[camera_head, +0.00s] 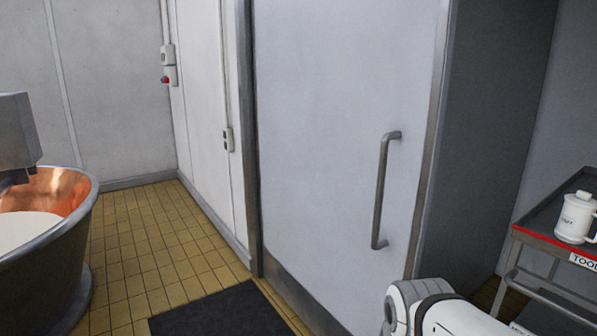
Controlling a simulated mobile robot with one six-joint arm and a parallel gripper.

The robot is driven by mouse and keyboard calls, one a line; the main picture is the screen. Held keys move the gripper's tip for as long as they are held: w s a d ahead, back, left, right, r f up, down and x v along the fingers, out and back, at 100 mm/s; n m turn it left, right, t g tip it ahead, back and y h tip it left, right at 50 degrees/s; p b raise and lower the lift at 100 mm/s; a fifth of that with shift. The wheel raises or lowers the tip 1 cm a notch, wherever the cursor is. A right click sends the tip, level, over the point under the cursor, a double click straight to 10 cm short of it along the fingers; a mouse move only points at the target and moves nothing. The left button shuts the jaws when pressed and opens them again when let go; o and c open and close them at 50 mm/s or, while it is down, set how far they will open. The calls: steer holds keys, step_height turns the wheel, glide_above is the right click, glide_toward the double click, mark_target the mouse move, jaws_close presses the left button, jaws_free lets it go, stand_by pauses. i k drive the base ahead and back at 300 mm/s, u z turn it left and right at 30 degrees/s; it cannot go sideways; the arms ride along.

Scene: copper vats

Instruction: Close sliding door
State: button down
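The sliding door (325,115) is a large pale grey panel in the middle of the head view, with a darker kick strip along its bottom. A vertical grey bar handle (380,190) is fixed near its right edge. To the right of the door's edge is a dark grey surface; I cannot tell whether it is a wall or an opening. Part of my white arm shows at the bottom right, below the handle and apart from it. My gripper is not visible.
A copper vat (75,195) with white contents stands at the left. A dark mat (220,312) lies on the yellow tiled floor before the door. A cart (545,238) with a red edge carries a white jug (575,218) at the right. Tiled floor between vat and door is clear.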

mark_target(349, 96)
steer(key=u, duration=0.05)
steer(key=i, duration=1)
steer(key=z, duration=0.8)
steer(key=k, duration=1.3)
steer(key=u, duration=0.45)
steer(key=i, duration=1)
steer(key=u, duration=0.1)
